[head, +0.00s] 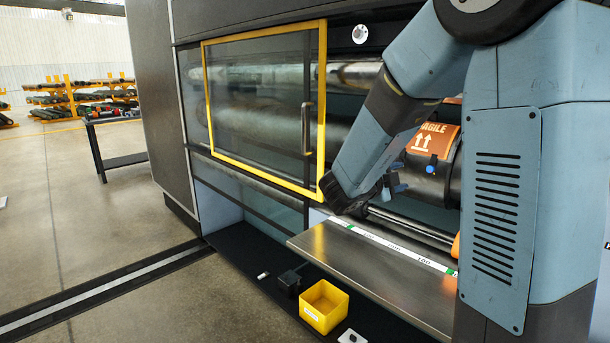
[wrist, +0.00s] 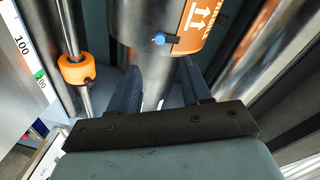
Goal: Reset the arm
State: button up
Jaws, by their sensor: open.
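My gripper (wrist: 160,88) is open in the wrist view, its two dark blue fingers apart, with a metallic cylinder surface showing between and beyond them. I cannot tell whether they touch it. In the head view my arm reaches down from the upper right into the machine's open bay, and my gripper (head: 391,187) is partly hidden by my own wrist. A dark roll with an orange label (head: 434,139) lies just to its right. The label (wrist: 198,22) and a small blue knob (wrist: 159,38) on it show at the top of the wrist view.
A yellow-framed glass door (head: 323,115) stands left of my wrist. A metal ledge (head: 340,255) with a measuring strip runs below. An orange collar (wrist: 76,70) sits on a rod. A yellow bin (head: 324,305) is below the ledge. Open floor lies left.

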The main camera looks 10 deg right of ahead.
jog(key=w+a+r+n+t+y, duration=0.2)
jog(key=a+r+n+t+y, duration=0.35)
jog(key=n+y, duration=0.25)
jog(key=s+a+r+n+g+y, duration=0.1)
jog(key=s+a+n+g+y, duration=0.1)
jog(key=s+a+n+y, duration=0.45)
jog(key=s+d+f+n+g, duration=0.1)
jog(key=s+n+g, duration=0.1)
jog(key=s, duration=0.5)
jog(key=s+d+f+n+g, duration=0.1)
jog(key=s+n, duration=0.3)
jog(key=s, duration=0.4)
jog(key=s+d+f+n+g, duration=0.1)
jog(key=s+f+n+g, duration=0.1)
jog(key=s+n+g, duration=0.2)
jog(key=s, duration=0.3)
jog(key=shift+s+d+f, duration=0.2)
jog(key=shift+s+f, duration=0.05)
jog(key=shift+s, duration=0.1)
